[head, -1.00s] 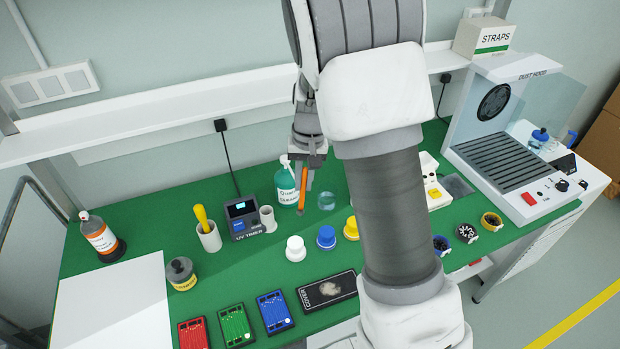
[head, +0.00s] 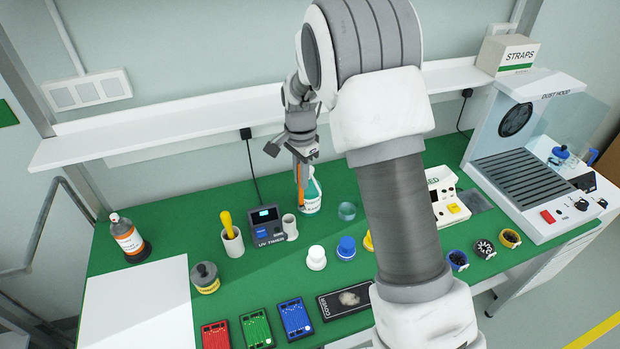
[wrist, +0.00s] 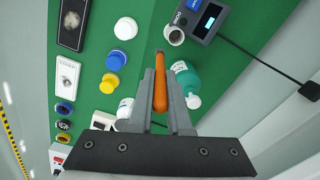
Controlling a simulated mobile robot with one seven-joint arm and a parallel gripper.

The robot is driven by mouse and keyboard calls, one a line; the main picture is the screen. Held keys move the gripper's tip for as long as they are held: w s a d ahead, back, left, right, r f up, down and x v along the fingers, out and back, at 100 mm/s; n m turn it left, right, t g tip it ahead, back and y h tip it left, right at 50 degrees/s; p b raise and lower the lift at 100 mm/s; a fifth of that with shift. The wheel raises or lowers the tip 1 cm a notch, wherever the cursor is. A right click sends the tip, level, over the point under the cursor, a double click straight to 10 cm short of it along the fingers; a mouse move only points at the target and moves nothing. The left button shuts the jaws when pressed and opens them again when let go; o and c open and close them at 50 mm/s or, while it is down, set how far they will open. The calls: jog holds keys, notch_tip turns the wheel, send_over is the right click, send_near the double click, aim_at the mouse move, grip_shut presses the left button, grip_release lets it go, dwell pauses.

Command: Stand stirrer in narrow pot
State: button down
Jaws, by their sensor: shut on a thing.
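My gripper (head: 299,178) is shut on the orange stirrer (wrist: 160,88), which points down from the fingers. The narrow pot (head: 290,228) is a slim whitish cup standing against the right side of the UV timer. It also shows in the wrist view (wrist: 174,36), with its dark mouth open, just beyond the stirrer's tip. The stirrer appears above the pot and slightly to its right, apart from it.
A wider white pot (head: 232,244) with a yellow-handled tool stands left of the UV timer (head: 265,226). White (head: 316,258) and blue (head: 346,248) capped items stand in front. A shelf (head: 190,120) runs behind.

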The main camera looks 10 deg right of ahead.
jog(key=w+a+m, duration=0.1)
jog(key=m, duration=0.1)
jog(key=a+m+p, duration=0.1)
jog(key=m, duration=0.1)
jog(key=w+a+r+m, duration=0.1)
jog(key=m, duration=0.1)
jog(key=shift+w+a, duration=0.3)
jog(key=shift+w, duration=0.05)
jog(key=shift+f, duration=0.15)
notch_tip(320, 180, down, 12)
jog(key=b, duration=0.7)
dwell(0.3)
jog(key=c, duration=0.8)
grip_release()
notch_tip(320, 180, up, 18)
jog(key=shift+f+b, duration=0.15)
jog(key=shift+b, duration=0.4)
